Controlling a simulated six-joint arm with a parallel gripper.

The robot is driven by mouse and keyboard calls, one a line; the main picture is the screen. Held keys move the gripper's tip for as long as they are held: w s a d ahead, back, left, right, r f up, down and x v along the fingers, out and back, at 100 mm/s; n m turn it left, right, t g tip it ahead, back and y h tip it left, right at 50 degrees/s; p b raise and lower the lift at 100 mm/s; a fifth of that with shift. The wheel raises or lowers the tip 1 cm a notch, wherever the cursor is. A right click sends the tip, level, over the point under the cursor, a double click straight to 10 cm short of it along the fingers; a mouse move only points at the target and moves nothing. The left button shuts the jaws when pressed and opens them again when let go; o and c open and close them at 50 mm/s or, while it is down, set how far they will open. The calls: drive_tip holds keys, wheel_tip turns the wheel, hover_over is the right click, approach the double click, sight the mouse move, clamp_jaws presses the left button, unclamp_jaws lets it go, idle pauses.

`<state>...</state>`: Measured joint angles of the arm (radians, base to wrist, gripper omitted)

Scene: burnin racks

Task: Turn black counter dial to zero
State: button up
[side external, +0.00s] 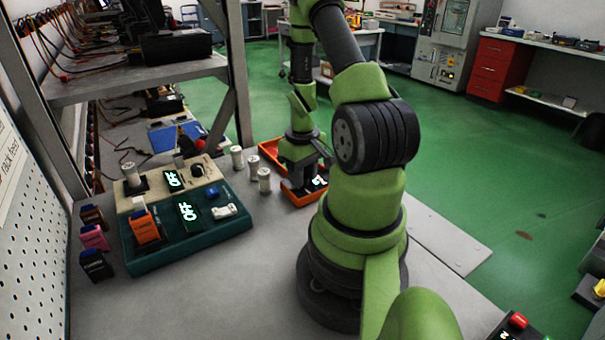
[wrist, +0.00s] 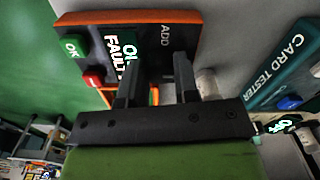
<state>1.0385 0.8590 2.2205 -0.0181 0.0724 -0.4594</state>
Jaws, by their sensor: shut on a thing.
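The orange-rimmed counter box (side external: 287,200) stands on the bench at the foot of my arm, its lit display (side external: 319,181) partly covered. In the wrist view its dark face shows a green OK button (wrist: 72,47), a red button (wrist: 93,81), a partly covered display (wrist: 127,48) and the word ADD. My gripper (side external: 297,188) points down onto this box. In the wrist view its fingers (wrist: 156,62) stand a short gap apart at the box face, shut on the dial, which they and the jaw block mostly hide. The dial's setting cannot be read.
A teal card tester (side external: 150,262) and a cream panel (side external: 208,187), both with displays reading OFF, stand to the left. White cylinders (side external: 264,182) and an orange tray (side external: 268,148) are close to my gripper. Coloured blocks (side external: 95,238) line the left edge. The front bench is clear.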

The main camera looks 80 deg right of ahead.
drive_tip(key=m, duration=0.5)
idle(0.6)
drive_tip(key=o, duration=0.9)
wheel_tip(320, 180, up, 10)
idle(0.5)
